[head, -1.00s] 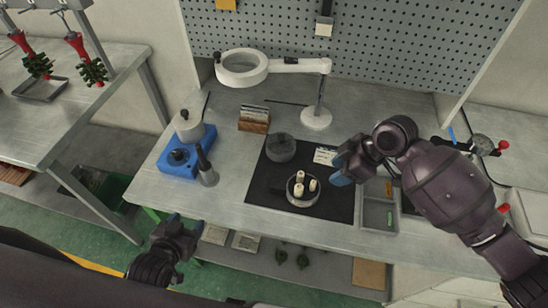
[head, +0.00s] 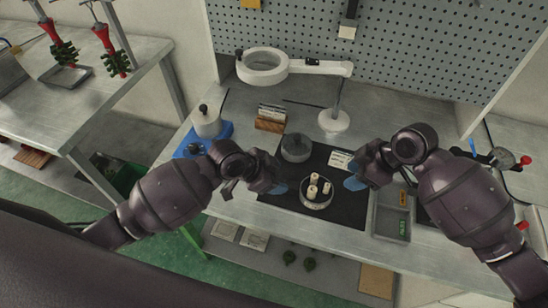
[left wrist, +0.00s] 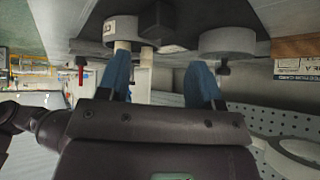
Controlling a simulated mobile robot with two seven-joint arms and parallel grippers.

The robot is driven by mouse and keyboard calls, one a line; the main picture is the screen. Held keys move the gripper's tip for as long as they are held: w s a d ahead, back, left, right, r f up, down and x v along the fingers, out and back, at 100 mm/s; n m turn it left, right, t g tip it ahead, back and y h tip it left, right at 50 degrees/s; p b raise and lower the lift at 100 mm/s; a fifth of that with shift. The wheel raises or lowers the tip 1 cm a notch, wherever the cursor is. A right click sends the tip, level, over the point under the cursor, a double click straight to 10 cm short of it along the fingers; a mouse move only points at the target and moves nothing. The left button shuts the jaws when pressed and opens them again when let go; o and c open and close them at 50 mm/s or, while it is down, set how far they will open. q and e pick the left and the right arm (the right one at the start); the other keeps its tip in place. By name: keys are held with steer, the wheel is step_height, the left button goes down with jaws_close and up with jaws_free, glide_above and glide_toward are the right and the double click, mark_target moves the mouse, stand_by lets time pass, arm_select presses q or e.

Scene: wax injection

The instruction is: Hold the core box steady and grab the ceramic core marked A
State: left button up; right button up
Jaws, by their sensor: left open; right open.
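The core box is a round grey dish (head: 318,205) on a black mat (head: 345,210), with pale ceramic cores (head: 312,191) standing upright in it. I cannot read any letter on them. My left gripper (head: 277,187) is open and empty, just left of the dish and apart from it. My right gripper (head: 354,183) is open and empty, to the right of the dish and above the mat. In the left wrist view, which is upside down, the blue fingers (left wrist: 160,82) are spread, with the dish (left wrist: 120,28) and pale cores (left wrist: 146,57) beyond the finger at left.
A grey round container (head: 296,150) stands behind the dish. A white card (head: 340,160) lies behind it to the right. A grey tray (head: 392,222) with green and orange pieces lies at right. A magnifier lamp (head: 333,121), wooden card holder (head: 270,125) and blue-based pot (head: 207,122) stand farther back.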

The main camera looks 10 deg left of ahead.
arm_select(q)
step_height(320, 180, up, 4)
steer(key=w+r+m+g+y, duration=0.1)
steer(key=w+m+g+y, duration=0.1)
steer(key=m+g, duration=0.25)
steer(key=shift+m, duration=0.35)
steer(key=x, duration=0.3)
steer(key=a+x, duration=0.1)
steer(key=x, duration=0.6)
steer(key=shift+f, duration=0.65)
steer(key=shift+w, duration=0.1)
jaws_close()
